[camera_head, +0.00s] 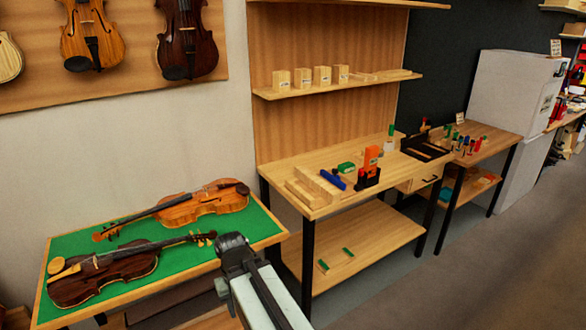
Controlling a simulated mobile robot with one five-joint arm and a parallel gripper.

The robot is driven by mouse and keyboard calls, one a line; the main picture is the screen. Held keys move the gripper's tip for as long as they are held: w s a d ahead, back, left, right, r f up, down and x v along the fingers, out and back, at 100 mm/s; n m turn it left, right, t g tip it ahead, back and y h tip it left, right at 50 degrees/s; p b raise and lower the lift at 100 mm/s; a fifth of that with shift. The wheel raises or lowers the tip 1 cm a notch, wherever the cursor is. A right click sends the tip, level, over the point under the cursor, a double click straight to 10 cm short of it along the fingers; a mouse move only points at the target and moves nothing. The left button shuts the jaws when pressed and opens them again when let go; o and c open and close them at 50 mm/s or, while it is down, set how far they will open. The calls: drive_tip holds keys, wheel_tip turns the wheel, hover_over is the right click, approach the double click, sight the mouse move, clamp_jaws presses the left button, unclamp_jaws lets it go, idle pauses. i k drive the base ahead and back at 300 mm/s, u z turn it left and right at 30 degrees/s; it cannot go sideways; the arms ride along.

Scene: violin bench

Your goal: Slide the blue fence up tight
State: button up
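A blue piece (333,180), which looks like the fence, lies at a slant on the wooden workbench in the middle of the view. It is between pale wood blocks on its left and an orange and black tool on its right. It is too small to tell whether it touches either. My arm reaches up from the bottom edge, and its dark end (233,244) is in front of the green-topped table, well left of and nearer than the blue piece. The fingers cannot be made out, and nothing held shows.
The workbench (300,165) also holds the orange and black tool (370,168), a green block (346,167) and pale wood blocks (315,188). Two violins lie on the green-topped table (120,232) at left. Grey floor (400,290) is open at lower right.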

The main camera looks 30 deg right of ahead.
sight(335, 178)
drive_tip(key=u, duration=0.2)
drive_tip(key=i, duration=1)
drive_tip(key=z, duration=0.1)
